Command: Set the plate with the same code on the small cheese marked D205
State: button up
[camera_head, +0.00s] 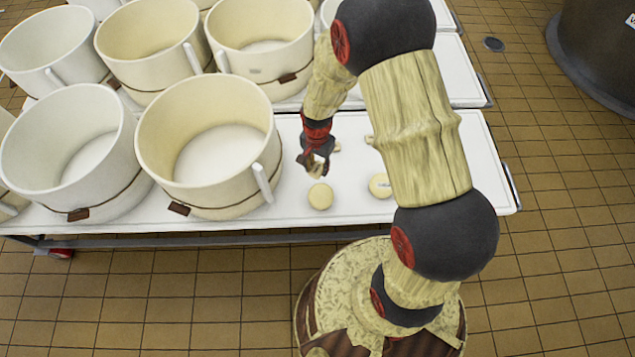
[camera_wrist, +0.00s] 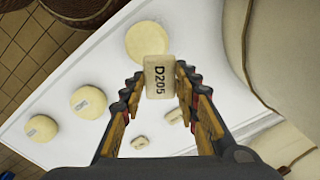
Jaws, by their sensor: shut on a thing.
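My gripper (camera_wrist: 159,85) is shut on a small cream plate (camera_wrist: 159,77) whose face reads D205 in dark letters. In the head view, my gripper (camera_head: 318,168) is above the white table, just behind a small round cheese (camera_head: 320,197). In the wrist view, a pale round cheese (camera_wrist: 147,41) lies just beyond the held plate, which overlaps its lower edge in the picture. I see no code on that cheese. Two more small cheeses, one nearer (camera_wrist: 88,101) and one farther left (camera_wrist: 40,128), each bear a small pale marking that I cannot read.
Two small plates, one (camera_wrist: 140,142) and another (camera_wrist: 175,116), lie on the white table (camera_head: 455,185). Large cream vats, the nearest one (camera_head: 205,200), crowd the left side. Another cheese (camera_head: 380,186) lies to the right. The table's right end is clear.

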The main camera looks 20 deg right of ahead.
aim_at(321, 193)
jog(key=shift+s+f+m+b, duration=0.55)
jog(key=shift+f+m+b, duration=0.25)
jog(key=shift+f, duration=0.75)
jog(key=shift+s+f+m+b, duration=0.7)
jog(key=shift+f+b, duration=0.25)
jog(key=shift+f, duration=0.6)
jog(key=shift+s+f+m+b, duration=0.45)
jog(key=shift+f+m+b, duration=0.4)
jog(key=shift+f, duration=0.7)
jog(key=shift+f+b, duration=0.35)
jog(key=shift+f, duration=0.2)
jog(key=o, duration=1.2)
jog(key=shift+r, duration=0.15)
notch_tip(321, 193, up, 12)
jog(key=shift+f, duration=0.15)
